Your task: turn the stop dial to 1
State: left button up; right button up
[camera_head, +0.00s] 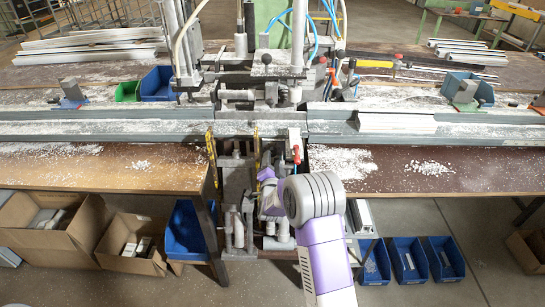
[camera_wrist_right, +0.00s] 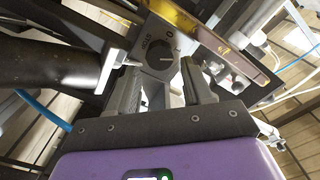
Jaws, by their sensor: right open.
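In the head view my right gripper (camera_head: 268,187) is low at the middle of the bench, and the dial cannot be made out there. My left gripper is not in view.
A brass-coloured bar (camera_wrist_right: 222,38) runs close beside the dial, and a black cylinder (camera_wrist_right: 45,65) lies to the left. The clamp machine (camera_head: 270,75) stands over the bench rail (camera_head: 110,130). Blue bins (camera_head: 408,260) and cardboard boxes (camera_head: 50,225) sit below the bench.

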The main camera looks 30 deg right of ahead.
jog(key=v, duration=0.4)
jog(key=shift+s+a+p, duration=0.15)
jog(key=shift+s+p, duration=0.05)
jog(key=shift+p, duration=0.1)
